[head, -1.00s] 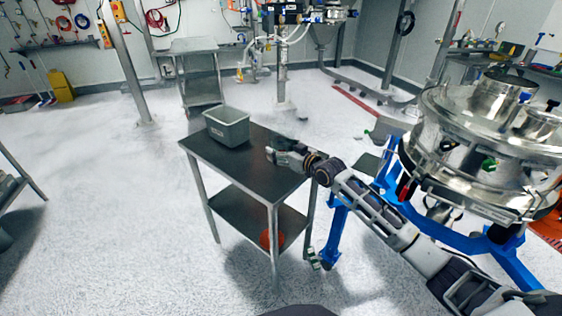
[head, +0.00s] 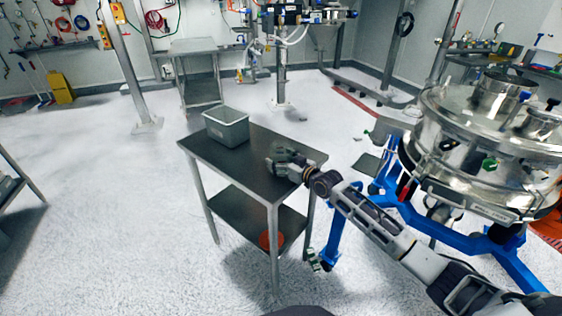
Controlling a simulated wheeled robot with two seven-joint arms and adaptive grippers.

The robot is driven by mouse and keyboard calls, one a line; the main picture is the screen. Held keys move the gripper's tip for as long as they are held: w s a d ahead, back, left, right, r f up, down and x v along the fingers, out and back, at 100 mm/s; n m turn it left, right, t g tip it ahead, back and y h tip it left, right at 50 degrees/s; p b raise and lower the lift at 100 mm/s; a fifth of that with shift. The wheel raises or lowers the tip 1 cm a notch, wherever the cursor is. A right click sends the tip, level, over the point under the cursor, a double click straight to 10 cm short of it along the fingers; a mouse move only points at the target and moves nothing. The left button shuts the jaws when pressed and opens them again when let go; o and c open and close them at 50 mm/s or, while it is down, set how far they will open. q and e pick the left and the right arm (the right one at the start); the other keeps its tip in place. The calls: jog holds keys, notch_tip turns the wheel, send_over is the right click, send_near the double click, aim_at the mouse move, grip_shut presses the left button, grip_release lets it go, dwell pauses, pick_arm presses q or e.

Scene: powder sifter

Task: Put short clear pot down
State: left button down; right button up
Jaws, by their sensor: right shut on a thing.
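My right gripper (head: 280,158) is over the right part of the dark top of the small metal table (head: 232,172), close to the surface. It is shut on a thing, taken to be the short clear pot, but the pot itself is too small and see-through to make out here. I cannot tell whether the pot touches the tabletop. My left gripper is not in view.
A grey open bin (head: 226,127) stands at the table's back left corner. An orange-red round thing (head: 268,241) is on the lower shelf. The steel sifter (head: 475,150) on its blue frame (head: 462,240) is close on the right. The tabletop's middle is clear.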

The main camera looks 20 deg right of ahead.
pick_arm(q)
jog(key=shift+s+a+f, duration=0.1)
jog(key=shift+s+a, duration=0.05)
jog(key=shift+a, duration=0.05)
pick_arm(e)
jog(key=shift+f, duration=0.1)
jog(key=o, duration=0.9)
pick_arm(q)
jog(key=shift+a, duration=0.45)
pick_arm(e)
jog(key=shift+o, duration=1.2)
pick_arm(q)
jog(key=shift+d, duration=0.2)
